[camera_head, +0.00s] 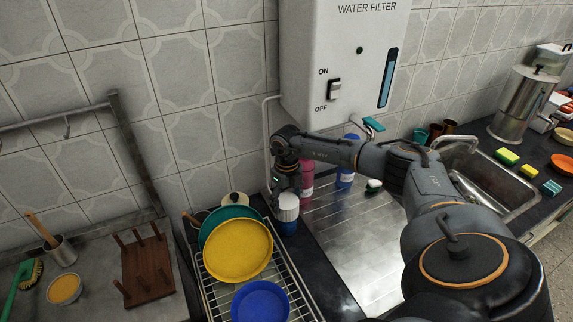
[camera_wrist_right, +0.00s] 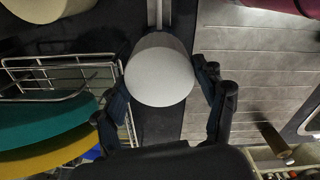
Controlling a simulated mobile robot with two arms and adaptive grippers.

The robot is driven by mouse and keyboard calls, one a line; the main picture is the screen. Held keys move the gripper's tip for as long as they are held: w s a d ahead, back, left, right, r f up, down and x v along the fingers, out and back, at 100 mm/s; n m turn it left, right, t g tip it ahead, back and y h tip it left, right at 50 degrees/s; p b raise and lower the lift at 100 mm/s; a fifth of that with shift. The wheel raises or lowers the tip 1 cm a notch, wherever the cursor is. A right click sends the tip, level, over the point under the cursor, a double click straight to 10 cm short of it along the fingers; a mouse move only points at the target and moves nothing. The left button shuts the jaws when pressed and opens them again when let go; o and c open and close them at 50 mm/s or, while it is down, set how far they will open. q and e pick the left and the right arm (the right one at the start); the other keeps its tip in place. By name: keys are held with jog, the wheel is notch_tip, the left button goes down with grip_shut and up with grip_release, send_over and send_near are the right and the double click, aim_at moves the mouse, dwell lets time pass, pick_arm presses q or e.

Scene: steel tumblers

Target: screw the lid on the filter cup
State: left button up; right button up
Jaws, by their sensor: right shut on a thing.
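A blue cup (camera_head: 288,226) with a white round top (camera_head: 288,206) stands at the edge of the dark counter, between the dish rack and the steel drainboard. My right gripper (camera_head: 287,190) is directly above it, pointing down. In the right wrist view the white top (camera_wrist_right: 160,76) sits between the two fingers of my right gripper (camera_wrist_right: 163,90), which are shut on it. I cannot tell whether the white part is a separate lid or how tightly it sits. My left gripper is not in view.
A dish rack (camera_head: 208,287) with teal, yellow and blue plates stands close on the left. A pink tumbler (camera_head: 307,181) and a blue tumbler (camera_head: 345,177) stand behind on the drainboard (camera_head: 360,235). The water filter (camera_head: 340,60) hangs above. The drainboard's front is clear.

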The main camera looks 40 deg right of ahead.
jog(key=shift+d, duration=0.1)
jog(key=m+p, duration=0.2)
jog(key=m, duration=0.1)
jog(key=shift+s+r+m, duration=0.1)
jog(key=shift+m, duration=1.2)
jog(key=shift+c, duration=0.2)
